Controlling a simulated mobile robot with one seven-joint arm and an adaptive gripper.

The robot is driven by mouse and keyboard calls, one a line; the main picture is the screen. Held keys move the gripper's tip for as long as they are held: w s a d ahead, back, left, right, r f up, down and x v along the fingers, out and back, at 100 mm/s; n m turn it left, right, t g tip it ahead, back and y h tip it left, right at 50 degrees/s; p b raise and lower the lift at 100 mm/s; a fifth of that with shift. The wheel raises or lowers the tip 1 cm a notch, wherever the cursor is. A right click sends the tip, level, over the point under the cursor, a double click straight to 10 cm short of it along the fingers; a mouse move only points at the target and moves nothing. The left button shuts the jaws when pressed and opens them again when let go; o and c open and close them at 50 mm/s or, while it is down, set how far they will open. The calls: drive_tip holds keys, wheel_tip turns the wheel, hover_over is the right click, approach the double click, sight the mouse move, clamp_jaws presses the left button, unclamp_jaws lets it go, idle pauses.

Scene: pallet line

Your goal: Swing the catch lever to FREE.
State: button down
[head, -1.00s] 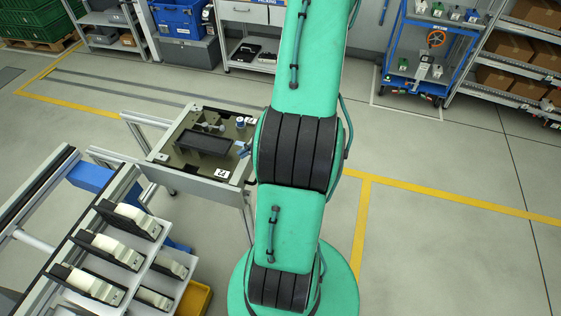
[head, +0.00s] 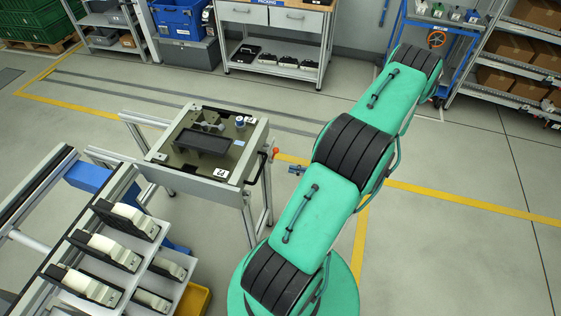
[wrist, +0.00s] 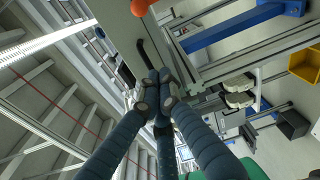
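The catch lever (head: 275,152) has an orange ball knob and stands at the right side of the pallet station. Its knob also shows at the top edge of the wrist view (wrist: 139,7). My gripper (head: 293,170) is just right of the lever in the head view, apart from it, with its fingers toward the station. In the wrist view the blue-grey fingers (wrist: 155,94) come together at their tips, with nothing visible between them. A black curved bar (wrist: 151,53) lies just beyond the tips. No FREE marking is readable.
The station (head: 184,178) carries a dark fixture tray (head: 200,143) and white labels. A rack with black-and-white parts (head: 108,250) stands at the lower left. A blue trolley (head: 447,38) and shelves are at the back right.

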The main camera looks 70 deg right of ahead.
sight(274, 155)
drive_tip(key=shift+s+d+f+m+t+h, duration=0.2)
drive_tip(key=shift+s+f+m+t+h, duration=0.1)
drive_tip(key=shift+s+f+m+h, duration=1)
drive_tip(key=shift+s+f, duration=0.15)
drive_tip(key=shift+f, duration=0.1)
drive_tip(key=w+d+b, duration=0.2)
drive_tip(key=w+d, duration=0.2)
drive_tip(key=w, duration=0.6)
drive_tip(key=shift+w+d+r, duration=0.15)
drive_tip(key=shift+w+r, duration=0.2)
drive_tip(key=shift+r, duration=0.1)
